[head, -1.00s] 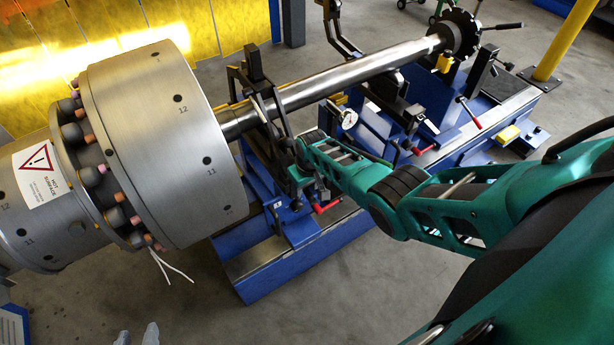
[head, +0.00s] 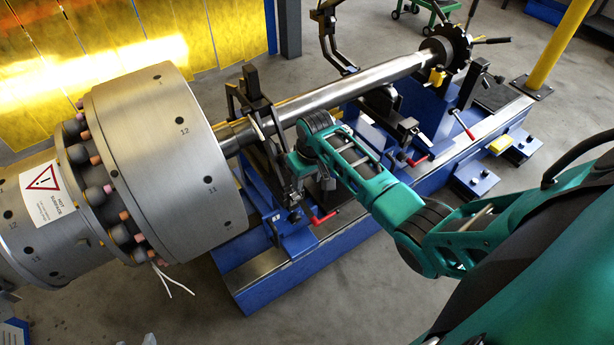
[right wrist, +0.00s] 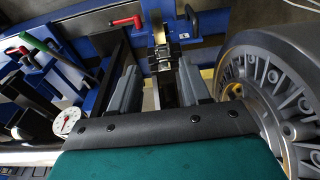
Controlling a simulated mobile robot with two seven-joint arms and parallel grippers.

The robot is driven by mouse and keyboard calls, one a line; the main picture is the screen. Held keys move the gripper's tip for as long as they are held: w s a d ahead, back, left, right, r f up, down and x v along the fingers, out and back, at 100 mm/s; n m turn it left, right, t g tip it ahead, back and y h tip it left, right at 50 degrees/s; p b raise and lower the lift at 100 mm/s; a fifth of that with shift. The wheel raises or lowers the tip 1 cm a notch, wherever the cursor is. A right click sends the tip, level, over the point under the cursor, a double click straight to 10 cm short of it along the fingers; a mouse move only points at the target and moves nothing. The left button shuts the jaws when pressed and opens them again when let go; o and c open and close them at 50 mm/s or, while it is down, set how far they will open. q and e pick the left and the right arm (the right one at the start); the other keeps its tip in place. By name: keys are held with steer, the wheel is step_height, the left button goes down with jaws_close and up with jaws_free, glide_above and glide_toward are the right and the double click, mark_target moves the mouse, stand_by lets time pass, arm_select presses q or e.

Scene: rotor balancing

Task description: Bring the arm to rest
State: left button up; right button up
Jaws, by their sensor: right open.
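My right arm, teal and dark grey, reaches in from the right in the head view, bent at its joints. Its gripper (head: 300,188) points down beside the near bearing stand, under the shaft (head: 345,88); its fingers are small and partly hidden there. In the right wrist view the two grey fingers (right wrist: 160,88) stand apart with nothing held between them. A metal roller-like part (right wrist: 165,50) shows beyond the gap; I cannot tell how far off it is. The large steel rotor drum (head: 165,160) is at the left. My left gripper is not in view.
The blue machine bed (head: 270,270) carries the stands close around my gripper. Red handles (head: 322,218) stick out nearby. A dial gauge (right wrist: 67,121) shows in the right wrist view. A hot-surface label (head: 45,190) is on the left housing. Bare floor (head: 330,310) lies in front.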

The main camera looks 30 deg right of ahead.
stand_by(0.6)
steer(key=s+a+f+n+t, duration=0.1)
steer(key=s+a+f+t, duration=0.35)
steer(key=s, duration=0.35)
steer(key=s+a+r+t+y, duration=0.1)
steer(key=s+a+r+t, duration=0.1)
steer(key=s, duration=0.3)
steer(key=s+a+r+n+t+y, duration=0.1)
steer(key=s+a+r+t, duration=0.1)
steer(key=s+a+r, duration=0.2)
steer(key=shift+s+r, duration=0.25)
steer(key=shift+s, duration=0.35)
steer(key=shift+a+t, duration=0.1)
steer(key=shift+t, duration=0.15)
